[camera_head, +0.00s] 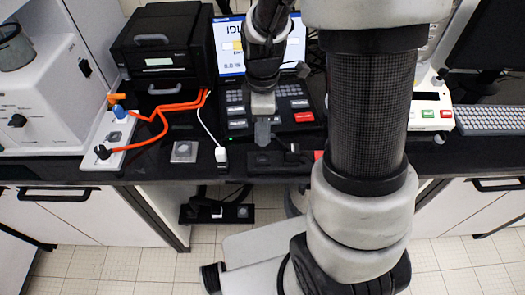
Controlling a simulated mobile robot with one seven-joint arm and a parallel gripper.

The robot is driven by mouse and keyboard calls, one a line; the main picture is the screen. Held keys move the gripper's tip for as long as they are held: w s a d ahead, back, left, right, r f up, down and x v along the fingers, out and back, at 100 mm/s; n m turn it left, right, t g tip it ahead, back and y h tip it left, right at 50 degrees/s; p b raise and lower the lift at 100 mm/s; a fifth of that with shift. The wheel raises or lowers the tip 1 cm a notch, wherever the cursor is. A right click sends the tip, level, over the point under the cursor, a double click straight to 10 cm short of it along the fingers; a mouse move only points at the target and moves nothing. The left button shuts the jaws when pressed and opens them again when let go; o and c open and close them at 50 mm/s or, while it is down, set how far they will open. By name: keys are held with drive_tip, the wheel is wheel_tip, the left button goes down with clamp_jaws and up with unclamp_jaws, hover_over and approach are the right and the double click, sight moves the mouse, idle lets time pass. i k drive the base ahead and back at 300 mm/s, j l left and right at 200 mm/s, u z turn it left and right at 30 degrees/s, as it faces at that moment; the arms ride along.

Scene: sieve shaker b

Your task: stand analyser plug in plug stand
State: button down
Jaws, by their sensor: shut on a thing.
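My gripper (263,133) points down over the front part of the black worktop, right of the white plug. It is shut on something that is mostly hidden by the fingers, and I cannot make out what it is. A white plug (221,156) on a white cable stands near the worktop's front edge. A small grey square block (184,151) with a round centre lies to its left and may be the plug stand. A dark plug-like piece (293,150) shows just right of my gripper, beside a low black block (265,160). Which plug is the analyser's is unclear.
A white power strip (120,128) with orange, blue and black plugs lies at left, with orange cables (172,107) crossing the worktop. A black device (160,50), a screen (231,60) and a keypad panel (296,115) stand behind. A keyboard (488,119) is at right.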

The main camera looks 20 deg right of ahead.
sight(183, 152)
drive_tip(key=j+z, duration=0.25)
drive_tip(key=j, duration=0.6)
drive_tip(key=j+z, duration=0.25)
drive_tip(key=j, duration=0.65)
